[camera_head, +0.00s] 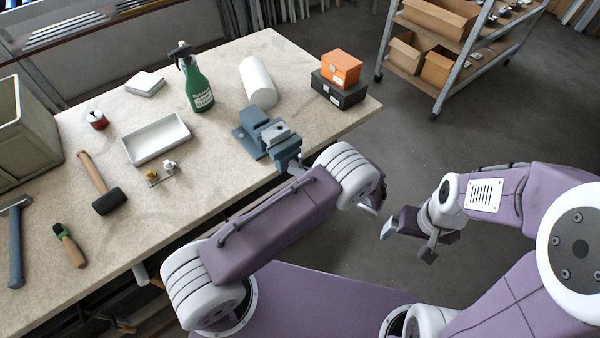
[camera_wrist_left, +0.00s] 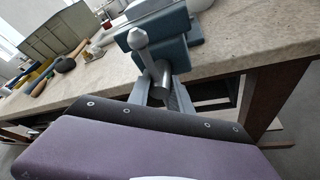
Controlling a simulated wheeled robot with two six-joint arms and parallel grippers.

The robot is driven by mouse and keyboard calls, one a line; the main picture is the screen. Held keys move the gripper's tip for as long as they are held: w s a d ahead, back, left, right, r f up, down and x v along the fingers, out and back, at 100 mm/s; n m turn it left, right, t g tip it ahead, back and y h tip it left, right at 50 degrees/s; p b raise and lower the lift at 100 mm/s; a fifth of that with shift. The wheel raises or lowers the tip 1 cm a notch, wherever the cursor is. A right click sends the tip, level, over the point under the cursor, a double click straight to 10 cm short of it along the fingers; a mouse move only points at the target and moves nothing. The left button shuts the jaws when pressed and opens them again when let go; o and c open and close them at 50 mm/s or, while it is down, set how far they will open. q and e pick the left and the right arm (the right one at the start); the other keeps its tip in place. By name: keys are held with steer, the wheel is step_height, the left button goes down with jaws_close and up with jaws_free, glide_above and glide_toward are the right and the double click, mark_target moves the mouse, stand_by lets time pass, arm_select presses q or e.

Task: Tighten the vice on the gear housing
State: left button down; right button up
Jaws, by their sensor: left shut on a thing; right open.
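The blue-grey vice (camera_head: 254,122) stands at the bench's front edge. A light grey block, seemingly the gear housing (camera_head: 274,131), sits between its jaws; whether they press on it I cannot tell. In the left wrist view the vice body (camera_wrist_left: 165,38) is close ahead, with its round grey screw end (camera_wrist_left: 162,88) and ball-ended handle (camera_wrist_left: 140,42). My left gripper (camera_wrist_left: 160,98) is shut on the handle near the screw end; my arm largely hides this gripper in the head view. My right gripper (camera_head: 408,240) is open and empty, off the bench over the floor.
The bench (camera_head: 225,190) also holds a green spray bottle (camera_head: 199,88), a white roll (camera_head: 258,82), orange (camera_head: 341,67) and black boxes (camera_head: 338,90), a white tray (camera_head: 157,138) and a mallet (camera_head: 108,200). A shelf cart (camera_head: 440,62) stands behind on the right.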

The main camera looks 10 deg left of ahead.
arm_select(q)
steer(key=shift+m+g+y+b, duration=0.3)
steer(key=shift+m+y+b, duration=0.2)
steer(key=shift+m+b, duration=0.55)
steer(key=shift+w+m, duration=0.1)
steer(key=shift+m, duration=0.25)
steer(key=shift+r, duration=0.1)
steer(key=c, duration=1.2)
jaws_free()
steer(key=shift+d, duration=0.1)
steer(key=shift+o, duration=0.2)
steer(key=shift+d, duration=0.1)
